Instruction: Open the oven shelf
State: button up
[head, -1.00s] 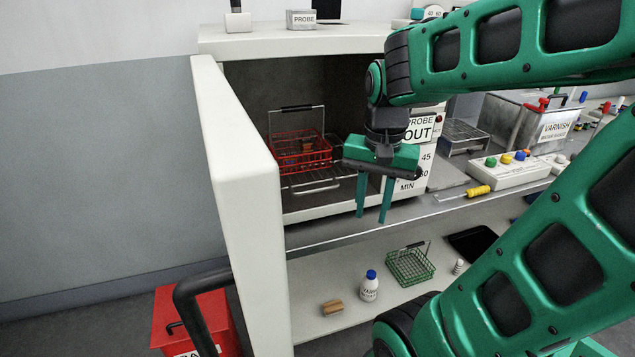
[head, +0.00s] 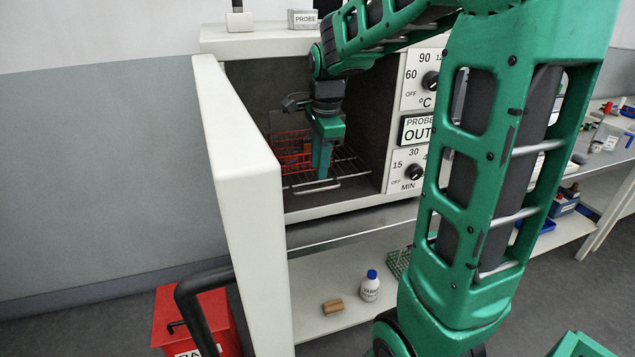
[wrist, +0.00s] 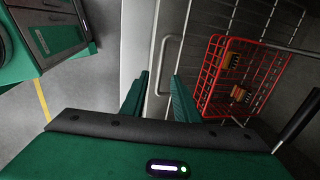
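The oven (head: 300,212) stands with its white door (head: 240,190) swung open. Inside, the wire oven shelf (head: 348,168) carries a red wire basket (head: 283,158) holding brown pieces. The shelf's front handle loop (head: 338,185) shows at the oven mouth, and also in the wrist view (wrist: 165,65). My gripper (head: 322,175) points down at the oven opening, in front of the red basket and partly hiding it. In the wrist view my gripper (wrist: 158,80) is open, its fingers apart, with the handle loop lined up between the fingertips. I cannot tell whether they reach around it.
The control panel (head: 410,120) stands right of the opening. Below, a white bottle (head: 370,287), a brown block (head: 333,307) and a green basket (head: 399,262) sit on a lower shelf. A red bin (head: 165,315) is on the floor. My arm hides much of the right bench.

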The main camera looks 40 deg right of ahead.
aim_at(317, 189)
jog(key=f, duration=0.4)
jog(key=w+f, duration=0.1)
jog(key=f, duration=0.1)
jog(key=shift+w+d+f, duration=0.1)
jog(key=shift+d+f, duration=0.1)
jog(key=shift+f, duration=0.05)
jog(key=shift+c, duration=0.7)
